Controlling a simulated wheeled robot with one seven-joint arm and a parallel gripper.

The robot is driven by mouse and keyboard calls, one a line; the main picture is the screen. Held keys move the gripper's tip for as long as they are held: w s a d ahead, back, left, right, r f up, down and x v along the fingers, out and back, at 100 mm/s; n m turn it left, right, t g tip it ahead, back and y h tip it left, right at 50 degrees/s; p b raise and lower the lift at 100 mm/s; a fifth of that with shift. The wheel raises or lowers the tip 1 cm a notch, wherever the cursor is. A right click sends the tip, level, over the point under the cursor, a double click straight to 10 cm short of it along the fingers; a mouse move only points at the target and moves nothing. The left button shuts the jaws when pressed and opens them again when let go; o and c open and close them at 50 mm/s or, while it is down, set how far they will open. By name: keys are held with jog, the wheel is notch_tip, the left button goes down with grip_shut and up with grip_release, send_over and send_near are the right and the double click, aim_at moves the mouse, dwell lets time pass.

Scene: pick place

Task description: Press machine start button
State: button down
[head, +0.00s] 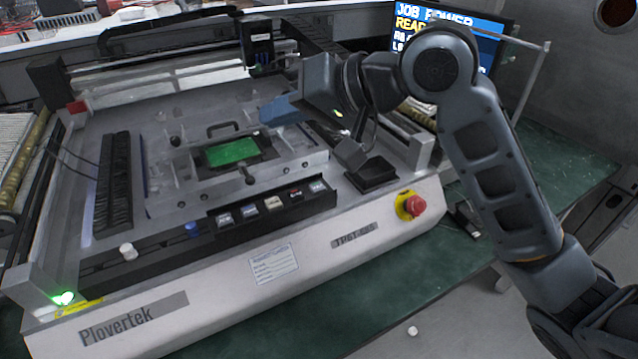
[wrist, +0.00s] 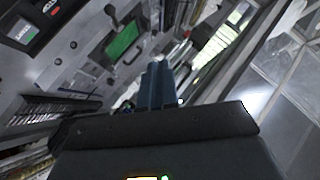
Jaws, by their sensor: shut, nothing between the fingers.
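The machine (head: 205,265) is a large pale bench unit marked Plovertek. On its front edge sits a black strip with a row of small buttons (head: 272,203), mostly pale-capped; their labels are too small to read, so I cannot tell which is start. Part of this row also shows at the upper left of the wrist view (wrist: 22,32). My gripper (head: 268,112) has blue fingers, shut and empty. It hangs above the machine bed, behind the button row and apart from it. In the wrist view the shut fingers (wrist: 160,78) point toward the machine.
A green circuit board (head: 232,151) sits in a fixture with a handle. A red emergency stop knob (head: 415,206) on yellow is at the front right. A black tray (head: 374,174) lies near it. A screen (head: 488,42) stands behind my arm. Green table (head: 375,285) is mostly clear in front.

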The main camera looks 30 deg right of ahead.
jog(key=s+d+f+g+h, duration=0.1)
jog(key=d+g+h, duration=0.1)
jog(key=d, duration=0.4)
jog(key=shift+s+f+h, duration=0.2)
jog(key=shift+s+h, duration=0.05)
jog(key=shift+h, duration=0.15)
jog(key=shift+f, duration=0.1)
jog(key=b, duration=0.6)
send_over(323, 187)
notch_tip(323, 187, down, 7)
jog(key=shift+f, duration=0.1)
jog(key=shift+f+b, duration=0.65)
jog(key=shift+f, duration=0.05)
dwell(0.9)
jog(key=shift+f, duration=0.4)
